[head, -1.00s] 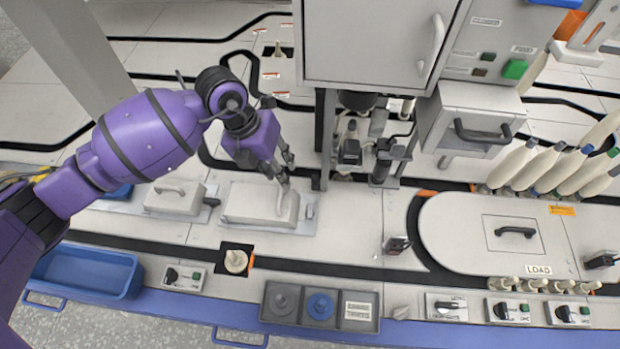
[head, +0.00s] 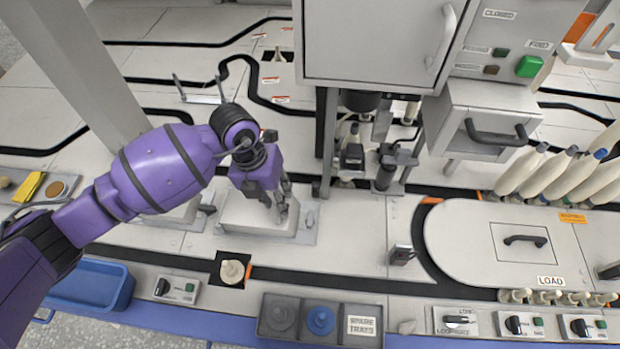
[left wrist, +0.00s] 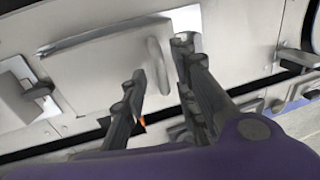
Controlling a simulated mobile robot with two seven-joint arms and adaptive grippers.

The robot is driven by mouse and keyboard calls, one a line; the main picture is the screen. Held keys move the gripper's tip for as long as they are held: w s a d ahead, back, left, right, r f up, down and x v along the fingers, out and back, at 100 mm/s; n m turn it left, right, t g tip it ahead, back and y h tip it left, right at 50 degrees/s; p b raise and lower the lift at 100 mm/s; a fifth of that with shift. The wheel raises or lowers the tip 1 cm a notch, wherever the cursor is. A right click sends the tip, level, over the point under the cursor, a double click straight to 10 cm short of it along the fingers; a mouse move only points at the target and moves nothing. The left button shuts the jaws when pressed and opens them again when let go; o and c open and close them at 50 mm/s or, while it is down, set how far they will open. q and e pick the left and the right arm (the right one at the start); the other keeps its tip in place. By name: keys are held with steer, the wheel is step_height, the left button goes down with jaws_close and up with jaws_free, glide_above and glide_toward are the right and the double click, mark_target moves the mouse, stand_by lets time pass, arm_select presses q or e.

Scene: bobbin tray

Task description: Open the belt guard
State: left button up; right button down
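A pale grey box-like cover (head: 252,216), which I take to be the belt guard, lies closed on the worktop left of the middle. Its upright bar handle (left wrist: 158,66) shows in the left wrist view, near the right end of the cover (left wrist: 105,62). My left gripper (head: 281,204) is just above the right end of the cover. In the left wrist view my left gripper (left wrist: 159,62) is open, with one finger on each side of the handle. Whether either finger touches the handle cannot be told. My right gripper is not in view.
A similar smaller cover (head: 178,215) is partly hidden behind my left arm. A grey cabinet (head: 370,45) stands behind, with a machine column below it. A blue bin (head: 90,285), a grey parts tray (head: 350,340) and switch boxes line the front edge.

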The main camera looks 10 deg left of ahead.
arm_select(q)
jaws_close()
steer(key=shift+a, duration=0.1)
